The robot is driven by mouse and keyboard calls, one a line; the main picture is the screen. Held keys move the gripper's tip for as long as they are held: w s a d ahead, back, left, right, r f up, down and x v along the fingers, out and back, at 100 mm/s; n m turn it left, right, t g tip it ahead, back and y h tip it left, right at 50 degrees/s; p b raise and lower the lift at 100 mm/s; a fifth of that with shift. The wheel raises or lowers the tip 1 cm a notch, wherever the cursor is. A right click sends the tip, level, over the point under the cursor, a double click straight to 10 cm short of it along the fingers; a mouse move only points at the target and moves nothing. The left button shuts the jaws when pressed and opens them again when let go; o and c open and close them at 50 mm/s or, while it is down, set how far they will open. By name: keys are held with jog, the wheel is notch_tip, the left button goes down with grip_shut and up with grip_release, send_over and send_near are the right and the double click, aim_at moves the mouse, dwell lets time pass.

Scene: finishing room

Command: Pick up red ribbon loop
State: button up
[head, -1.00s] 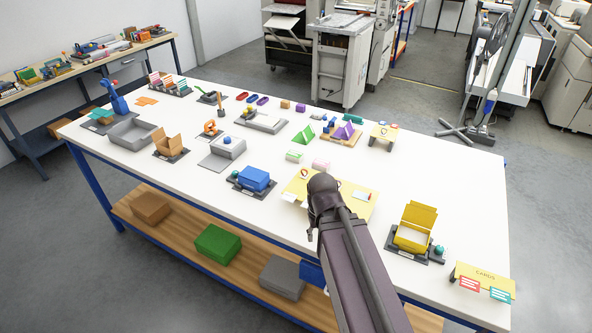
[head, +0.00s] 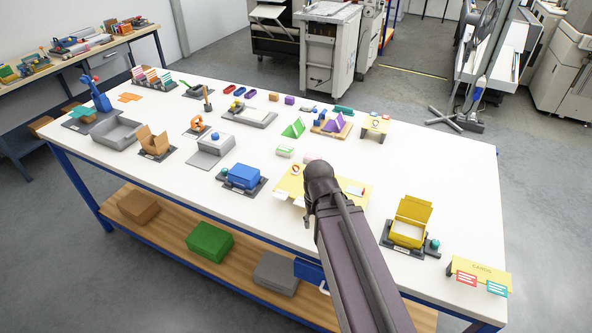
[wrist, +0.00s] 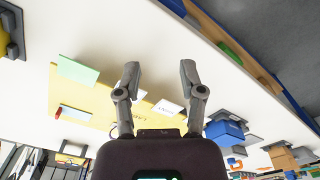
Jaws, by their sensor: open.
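A small red loop (head: 228,87), which looks like the red ribbon loop, lies at the far side of the white table (head: 440,190) in the head view. It is first in a short row, left of a blue loop (head: 239,91) and a purple loop (head: 251,94). My gripper is mostly hidden behind my arm in the head view, over the near part of the table and far from the red loop. In the wrist view my gripper (wrist: 160,75) has its two fingers apart with nothing between them. I cannot make out the red loop in that view.
Below my gripper is a yellow board (head: 288,183) with cards. A blue box (head: 243,175), a grey tray (head: 118,132) and an open yellow box (head: 408,230) stand around. A grey stand (head: 255,118) lies near the loops.

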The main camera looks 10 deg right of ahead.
jog(key=w+r+n+p, duration=0.3)
jog(key=w, duration=0.6)
jog(key=w+r+n+p, duration=0.3)
jog(key=w+r+n, duration=0.1)
jog(key=w, duration=0.6)
jog(key=w+r+n+p, duration=0.3)
jog(key=w+p, duration=0.1)
jog(key=w, duration=0.5)
jog(key=shift+w+a+r+n, duration=0.2)
jog(key=shift+w+a+n, duration=0.05)
jog(key=shift+a+n, duration=0.05)
jog(key=shift+f, duration=0.15)
jog(key=b, duration=0.9)
send_over(296, 166)
jog(key=f, duration=0.8)
jog(key=shift+a+f, duration=0.2)
jog(key=shift+f, duration=0.1)
jog(key=f+b, duration=0.3)
jog(key=shift+w+d+f, duration=0.1)
jog(key=shift+d+f, duration=0.05)
jog(key=shift+d, duration=0.1)
jog(key=shift+f+b, duration=0.85)
jog(key=shift+c, duration=0.2)
grip_shut()
